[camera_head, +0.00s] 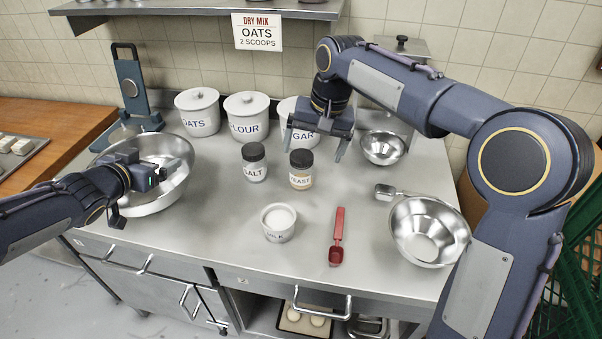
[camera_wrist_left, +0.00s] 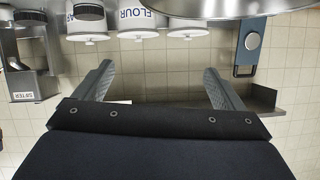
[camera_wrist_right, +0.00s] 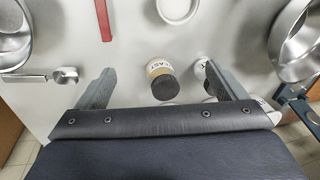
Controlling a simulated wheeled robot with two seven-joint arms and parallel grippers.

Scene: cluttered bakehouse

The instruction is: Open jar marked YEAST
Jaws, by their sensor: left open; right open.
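The YEAST jar (camera_head: 301,170) is a small clear jar with a dark lid, standing upright on the steel table right of the SALT jar (camera_head: 254,163). Its lid is on. My right gripper (camera_head: 317,150) is open above and just behind it, fingers pointing down. In the right wrist view the YEAST jar (camera_wrist_right: 163,80) lies between the open fingers (camera_wrist_right: 168,85), apart from both, and the SALT jar (camera_wrist_right: 203,70) is partly hidden by a finger. My left gripper (camera_head: 138,190) is at the large bowl on the left; the left wrist view shows its fingers (camera_wrist_left: 155,82) open and empty.
OATS (camera_head: 198,112), FLOUR (camera_head: 248,118) and SUGAR (camera_head: 290,115) canisters stand behind. A MILK cup (camera_head: 278,223) and red scoop (camera_head: 338,237) lie in front. Steel bowls stand left (camera_head: 160,165) and right (camera_head: 428,230). A blue scale (camera_head: 132,85) stands back left.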

